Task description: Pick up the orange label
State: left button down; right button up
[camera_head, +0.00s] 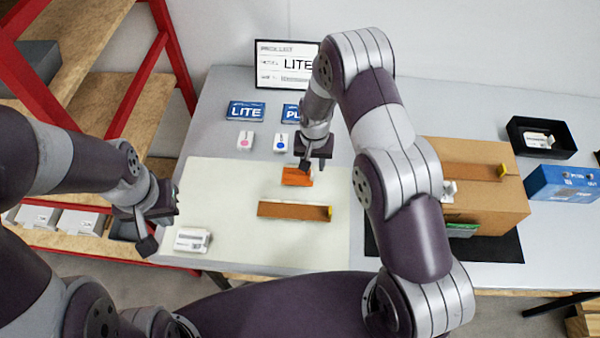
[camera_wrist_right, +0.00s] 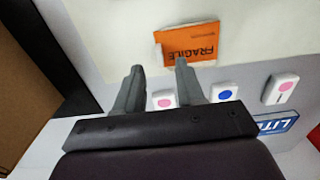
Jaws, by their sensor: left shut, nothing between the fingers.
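The orange label (camera_head: 296,177), marked FRAGILE, lies flat on the cream mat (camera_head: 225,222), near its back edge. In the right wrist view the label (camera_wrist_right: 188,43) is just beyond the fingertips. My right gripper (camera_head: 305,164) is above the label's back edge and hides a little of it in the head view. In the right wrist view my right gripper (camera_wrist_right: 158,75) has its fingers apart with nothing between them. My left gripper (camera_head: 147,246) is shut and empty at the mat's left edge, away from the label.
A brown strip with a yellow end (camera_head: 292,210) lies in front of the label. A white module (camera_head: 192,240) is at the front left. Pink-dot (camera_head: 245,141) and blue-dot (camera_head: 280,142) pieces are behind. A cardboard box (camera_head: 485,205) stands to the right.

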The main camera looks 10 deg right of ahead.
aim_at(312, 172)
notch_tip(312, 172, down, 4)
jog(key=shift+d+f+p, duration=0.1)
jog(key=shift+p, duration=0.4)
grip_shut()
